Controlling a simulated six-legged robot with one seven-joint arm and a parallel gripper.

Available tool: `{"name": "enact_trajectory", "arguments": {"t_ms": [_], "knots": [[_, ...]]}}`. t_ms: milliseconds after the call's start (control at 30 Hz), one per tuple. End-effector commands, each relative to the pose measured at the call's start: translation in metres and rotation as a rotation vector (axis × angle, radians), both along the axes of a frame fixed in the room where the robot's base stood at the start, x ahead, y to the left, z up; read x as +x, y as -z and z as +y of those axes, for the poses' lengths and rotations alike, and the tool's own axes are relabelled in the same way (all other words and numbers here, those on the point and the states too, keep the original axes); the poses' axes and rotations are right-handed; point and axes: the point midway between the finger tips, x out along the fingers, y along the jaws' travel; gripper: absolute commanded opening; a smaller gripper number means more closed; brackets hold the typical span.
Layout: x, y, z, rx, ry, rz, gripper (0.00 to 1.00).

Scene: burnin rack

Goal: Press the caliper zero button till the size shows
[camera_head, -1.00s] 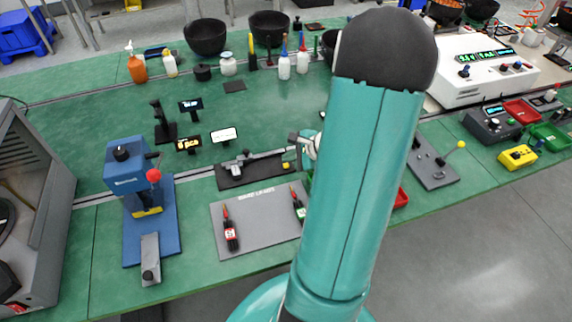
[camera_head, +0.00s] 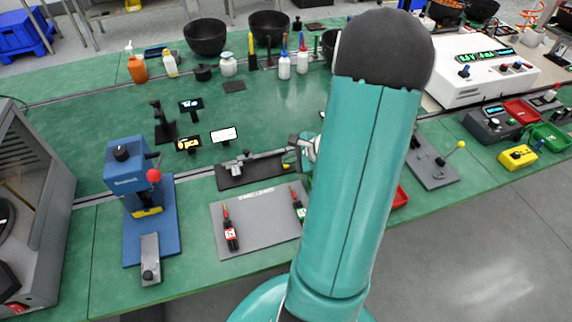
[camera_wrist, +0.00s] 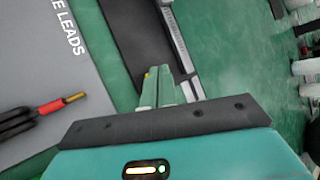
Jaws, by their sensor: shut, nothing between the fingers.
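The caliper (camera_head: 240,162) lies on a black base plate (camera_head: 228,180) in the middle of the bench. A small yellow part (camera_head: 287,167), perhaps the zero button, shows at the plate's right end. My gripper (camera_wrist: 159,72) is shut and empty. In the wrist view its fingertips are over the black base, beside the caliper's grey beam (camera_wrist: 176,38). A speck of yellow shows beside the left fingertip; contact cannot be told. In the head view my arm hides most of the gripper. A small white screen (camera_head: 224,135) stands behind the caliper; its text is unreadable.
A grey mat (camera_head: 258,240) with red and black test leads (camera_head: 230,232) lies in front of the caliper. A blue press (camera_head: 127,165) stands at left. Bench at back is partly clear.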

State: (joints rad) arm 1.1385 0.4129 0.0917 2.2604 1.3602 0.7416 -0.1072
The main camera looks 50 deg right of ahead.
Motion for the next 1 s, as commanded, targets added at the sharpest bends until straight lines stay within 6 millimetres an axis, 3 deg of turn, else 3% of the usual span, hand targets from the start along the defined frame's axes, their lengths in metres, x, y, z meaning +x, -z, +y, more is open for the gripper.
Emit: {"name": "enact_trajectory", "arguments": {"t_ms": [1000], "knots": [[-0.0001, 0.008, 0.0, 0.0, 0.0, 0.0, 0.0]]}}
